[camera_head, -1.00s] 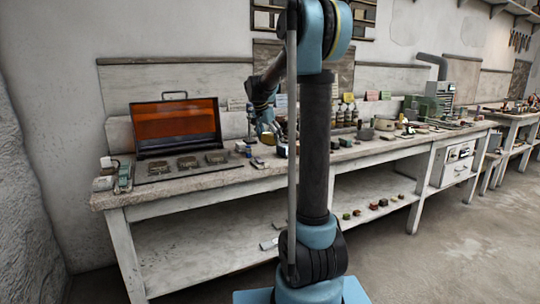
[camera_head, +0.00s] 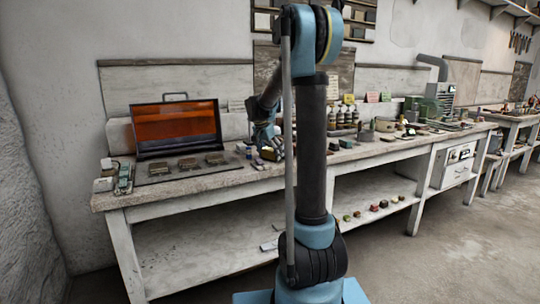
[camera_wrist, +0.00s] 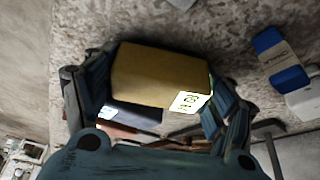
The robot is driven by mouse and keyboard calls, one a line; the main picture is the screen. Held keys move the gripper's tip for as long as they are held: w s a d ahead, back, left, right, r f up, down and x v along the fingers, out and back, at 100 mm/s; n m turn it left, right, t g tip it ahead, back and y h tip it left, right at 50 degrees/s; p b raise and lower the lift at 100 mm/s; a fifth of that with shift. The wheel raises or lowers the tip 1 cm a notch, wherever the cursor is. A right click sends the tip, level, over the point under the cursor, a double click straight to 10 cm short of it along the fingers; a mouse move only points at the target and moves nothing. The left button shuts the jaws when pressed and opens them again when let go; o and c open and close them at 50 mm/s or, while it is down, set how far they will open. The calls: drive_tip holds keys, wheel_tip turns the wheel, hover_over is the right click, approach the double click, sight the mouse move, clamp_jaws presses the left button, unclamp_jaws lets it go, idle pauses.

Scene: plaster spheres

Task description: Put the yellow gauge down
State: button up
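The yellow gauge (camera_wrist: 155,75) is a dull yellow block with a small white marked label at one corner. In the wrist view it sits between the two fingers of my gripper (camera_wrist: 158,92), which appear to press on its opposite sides. In the head view my gripper (camera_head: 270,152) is low at the bench top (camera_head: 215,174), left of my column. The gauge is too small there to make out clearly. I cannot tell whether its underside touches the bench.
A dark blue block (camera_wrist: 130,112) lies close by the gauge. A blue-and-white block (camera_wrist: 280,58) and a pale block (camera_wrist: 305,100) lie to the right in the wrist view. An orange-lidded case (camera_head: 178,125) stands to the left on the bench.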

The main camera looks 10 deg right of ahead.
drive_tip(key=shift+o, duration=1.1)
drive_tip(key=shift+r, duration=0.15)
drive_tip(key=v, duration=1.2)
drive_tip(key=s+d+f+n+y, duration=0.1)
drive_tip(key=s+f+n, duration=0.1)
drive_tip(key=s, duration=0.5)
drive_tip(key=s+d+f+n, duration=0.1)
drive_tip(key=s+d+f, duration=0.15)
drive_tip(key=s, duration=0.55)
drive_tip(key=s+f+n+y, duration=0.1)
drive_tip(key=s+f+n, duration=0.1)
drive_tip(key=s, duration=0.5)
drive_tip(key=s+f+n+y, duration=0.1)
drive_tip(key=s+f+n, duration=0.4)
drive_tip(key=s+f, duration=1.1)
drive_tip(key=s, duration=0.3)
drive_tip(key=shift+g, duration=0.4)
drive_tip(key=shift+f, duration=0.1)
